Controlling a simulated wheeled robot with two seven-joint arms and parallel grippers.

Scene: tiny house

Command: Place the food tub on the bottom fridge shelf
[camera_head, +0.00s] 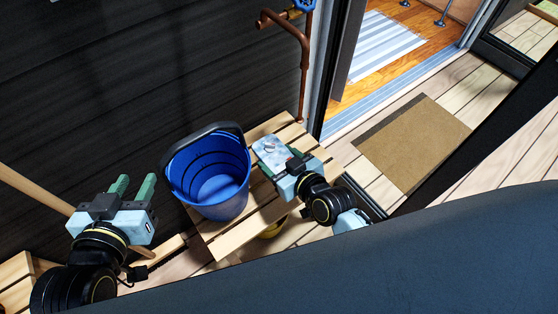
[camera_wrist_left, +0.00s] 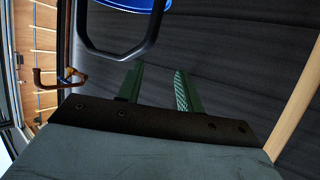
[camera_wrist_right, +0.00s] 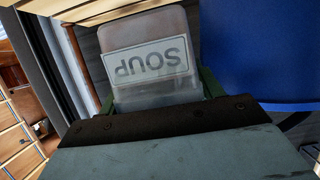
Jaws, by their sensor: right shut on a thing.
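The food tub (camera_wrist_right: 150,58) is a translucent container with a white label reading SOUP, upside down in the right wrist view. It also shows in the head view (camera_head: 270,152) as a pale, light-blue box above the slatted wooden bench. My right gripper (camera_head: 288,170) is shut on the tub, with the green fingers at its sides. My left gripper (camera_head: 132,187) is open and empty, left of the blue bucket; its two green fingers stand apart in the left wrist view (camera_wrist_left: 158,88). No fridge is in view.
A blue bucket (camera_head: 212,180) with a black handle stands on the slatted bench (camera_head: 235,238) between my grippers. Copper pipes (camera_head: 304,70) run down the dark wall. A doorway opens at the upper right, with a brown mat (camera_head: 415,145) on the deck and a striped rug (camera_head: 382,42) inside.

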